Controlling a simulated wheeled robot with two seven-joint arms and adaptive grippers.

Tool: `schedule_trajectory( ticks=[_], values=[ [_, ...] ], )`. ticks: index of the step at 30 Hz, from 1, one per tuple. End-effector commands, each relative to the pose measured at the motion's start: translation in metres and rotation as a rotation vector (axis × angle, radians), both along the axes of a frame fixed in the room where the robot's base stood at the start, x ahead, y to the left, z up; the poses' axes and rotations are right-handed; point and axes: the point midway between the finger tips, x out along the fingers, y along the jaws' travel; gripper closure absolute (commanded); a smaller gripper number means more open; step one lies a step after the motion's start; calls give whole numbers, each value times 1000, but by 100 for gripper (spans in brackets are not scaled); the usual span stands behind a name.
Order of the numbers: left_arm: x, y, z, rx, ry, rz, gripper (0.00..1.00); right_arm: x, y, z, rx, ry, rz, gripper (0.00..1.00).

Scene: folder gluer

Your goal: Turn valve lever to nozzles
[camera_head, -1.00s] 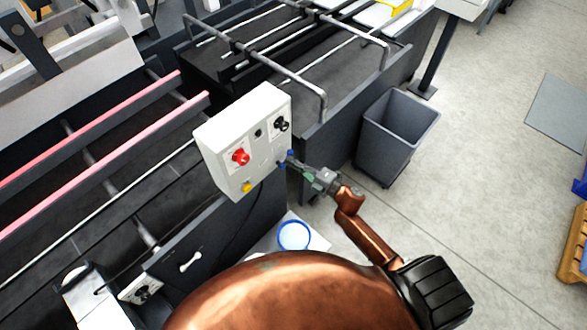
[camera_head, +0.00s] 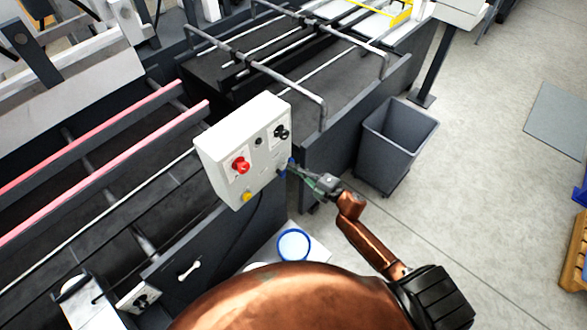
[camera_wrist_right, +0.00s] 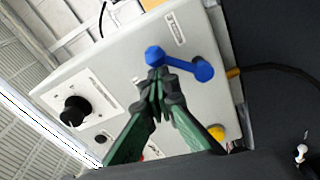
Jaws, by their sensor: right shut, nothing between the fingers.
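The blue valve lever (camera_wrist_right: 186,65) is on the face of a white control box (camera_wrist_right: 110,65) in the right wrist view. It is a short bar with a rounded blue end at the left and another at the right. In the head view only a small bit of blue (camera_head: 290,163) shows at the box's lower right side. My right gripper (camera_wrist_right: 158,82) is shut and empty, its fingertips just below the lever's left end. I cannot tell whether they touch it. In the head view the right gripper (camera_head: 287,169) reaches the box from the right. My left gripper is not in view.
The box (camera_head: 215,145) also carries a red knob (camera_head: 241,166), a black knob (camera_head: 281,132) and a yellow button (camera_head: 247,197). A grey bin (camera_head: 400,135) stands right of the machine. A blue-rimmed round container (camera_head: 293,244) is below. Open floor lies at right.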

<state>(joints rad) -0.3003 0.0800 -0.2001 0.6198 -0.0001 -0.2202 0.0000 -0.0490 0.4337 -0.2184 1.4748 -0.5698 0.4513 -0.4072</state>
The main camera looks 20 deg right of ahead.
Motion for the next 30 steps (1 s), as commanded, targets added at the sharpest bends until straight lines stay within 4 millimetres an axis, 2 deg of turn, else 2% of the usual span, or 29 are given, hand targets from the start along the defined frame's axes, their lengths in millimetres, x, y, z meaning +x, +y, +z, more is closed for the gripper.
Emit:
schedule_trajectory(
  ticks=[1,4,9,12,21,25,30],
  values=[
    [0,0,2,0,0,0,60,1,-4,0,-2,6,-12,100],
    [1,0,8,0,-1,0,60,-5,6,3,0,5,-9,100],
    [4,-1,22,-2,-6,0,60,-21,36,12,2,0,7,100],
    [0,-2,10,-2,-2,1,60,-44,17,4,-5,3,5,100],
    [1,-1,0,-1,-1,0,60,-91,-8,4,-1,0,11,100],
    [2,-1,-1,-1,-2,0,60,-101,-13,5,-2,-1,11,100],
    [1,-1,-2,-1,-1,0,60,-105,-16,7,-1,-2,11,100]
  ],
)
